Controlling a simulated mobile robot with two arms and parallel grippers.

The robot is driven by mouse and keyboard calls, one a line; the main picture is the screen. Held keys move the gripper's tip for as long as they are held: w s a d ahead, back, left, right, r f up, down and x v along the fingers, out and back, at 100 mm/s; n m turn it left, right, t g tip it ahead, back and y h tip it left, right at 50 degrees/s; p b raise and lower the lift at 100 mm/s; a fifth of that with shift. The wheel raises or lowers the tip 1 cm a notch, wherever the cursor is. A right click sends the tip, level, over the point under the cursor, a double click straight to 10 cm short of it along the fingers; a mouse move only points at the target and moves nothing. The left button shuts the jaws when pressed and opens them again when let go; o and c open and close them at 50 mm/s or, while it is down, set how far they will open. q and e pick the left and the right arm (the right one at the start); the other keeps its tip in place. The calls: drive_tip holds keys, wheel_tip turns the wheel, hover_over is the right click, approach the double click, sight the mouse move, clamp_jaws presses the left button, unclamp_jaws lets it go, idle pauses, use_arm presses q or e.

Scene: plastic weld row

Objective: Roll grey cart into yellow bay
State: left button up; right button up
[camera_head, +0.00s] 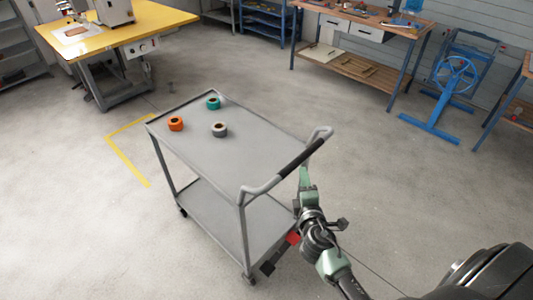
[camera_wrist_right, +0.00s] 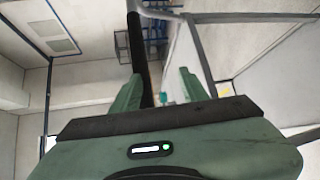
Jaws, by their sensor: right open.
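The grey cart (camera_head: 255,145) stands in the middle of the head view, with two shelves and a raised push handle with a black grip (camera_head: 303,157) at its right end. Yellow floor lines (camera_head: 127,160) form a corner of the bay just left of the cart; the rest of the bay is hidden or not marked in view. My right gripper (camera_head: 307,183) is open at the handle. In the wrist view, the black grip (camera_wrist_right: 137,45) runs between the green fingers (camera_wrist_right: 160,88), nearer the left one. My left gripper is not in view.
A yellow-topped table (camera_head: 160,20) stands back left, a wooden workbench (camera_head: 350,70) and a blue wheeled frame (camera_head: 455,80) back right. The floor around the cart is clear.

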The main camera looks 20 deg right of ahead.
sight(300, 159)
drive_tip(key=r, duration=0.2)
drive_tip(key=w+r, duration=0.1)
drive_tip(key=shift+w+a, duration=0.1)
drive_tip(key=shift+a, duration=0.15)
drive_tip(key=x, duration=0.5)
drive_tip(key=p+x, duration=0.1)
drive_tip(key=x, duration=0.1)
drive_tip(key=shift+w+d, duration=0.15)
drive_tip(key=shift+d, duration=0.2)
clamp_jaws()
drive_tip(key=shift+a+f, duration=0.1)
idle(0.6)
